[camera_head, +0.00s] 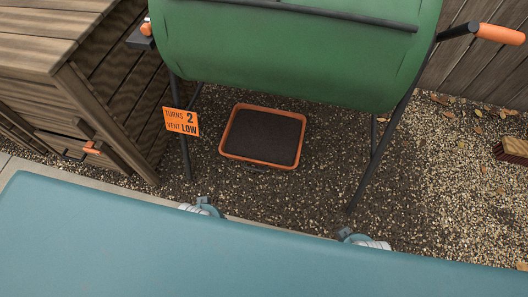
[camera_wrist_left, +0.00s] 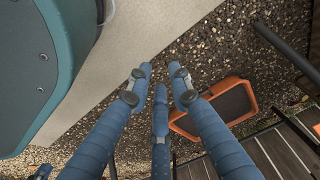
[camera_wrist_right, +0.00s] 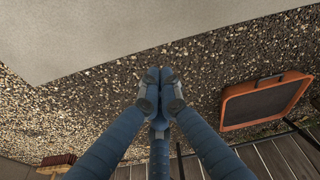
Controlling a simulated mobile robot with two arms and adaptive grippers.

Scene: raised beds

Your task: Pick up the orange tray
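The orange tray (camera_head: 257,162) lies on the gravel under the green drum, with dark material or a dark floor inside its rim. It also shows in the left wrist view (camera_wrist_left: 252,97), partly behind a finger, and in the right wrist view (camera_wrist_right: 224,110), right of the fingers. My left gripper (camera_wrist_left: 160,70) is open with a modest gap between its fingertips and nothing in it. My right gripper (camera_wrist_right: 159,76) has its fingertips together and holds nothing. Both are apart from the tray. In the head view only small parts of my arms show above my teal body; the fingers are hidden.
The green drum (camera_head: 300,50) on dark legs (camera_head: 380,150) stands over the tray, with an orange sign (camera_head: 181,122) on the left. A wooden bin (camera_head: 100,80) stands left. A pale paved edge (camera_wrist_right: 100,35) borders the gravel. A brick-like block (camera_head: 515,147) lies right. Gravel before the tray is clear.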

